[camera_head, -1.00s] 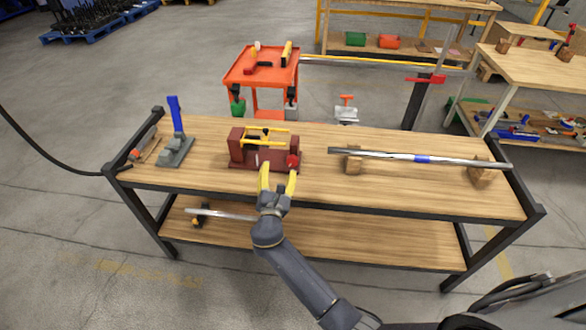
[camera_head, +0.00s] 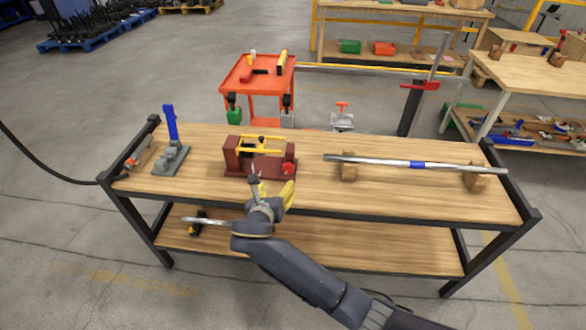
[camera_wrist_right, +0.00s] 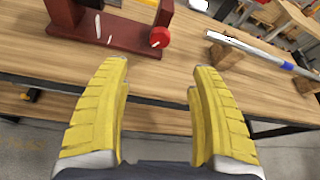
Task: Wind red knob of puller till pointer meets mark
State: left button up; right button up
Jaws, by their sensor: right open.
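The puller (camera_head: 262,170) is a dark red frame with a yellow top bar, standing on the wooden workbench left of its middle. Its red knob (camera_head: 288,168) sits at the right end of the frame; in the right wrist view the knob (camera_wrist_right: 160,37) shows at the upper middle, ahead of my fingers. My right gripper (camera_head: 271,187) has yellow fingers spread apart, with nothing between them, in front of the puller near the bench's front edge. In the right wrist view the open gripper (camera_wrist_right: 158,88) is apart from the knob. Pointer and mark are too small to tell. My left gripper is not in view.
On the bench (camera_head: 400,195), a long metal bar (camera_head: 380,162) rests on wooden blocks at the right. A grey fixture with a blue handle (camera_head: 171,125) stands at the left. An orange cart (camera_head: 236,78) is behind the bench.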

aim_at(289, 169)
jog(key=x, duration=1.7)
jog(key=shift+d, duration=0.15)
jog(key=shift+f, duration=0.1)
jog(key=c, duration=1.2)
jog(key=shift+c, duration=0.2)
jog(key=m+y, duration=0.1)
jog(key=m, duration=0.1)
jog(key=shift+d+m+y, duration=0.15)
jog(key=shift+m+y, duration=0.85)
jog(key=shift+m, duration=0.3)
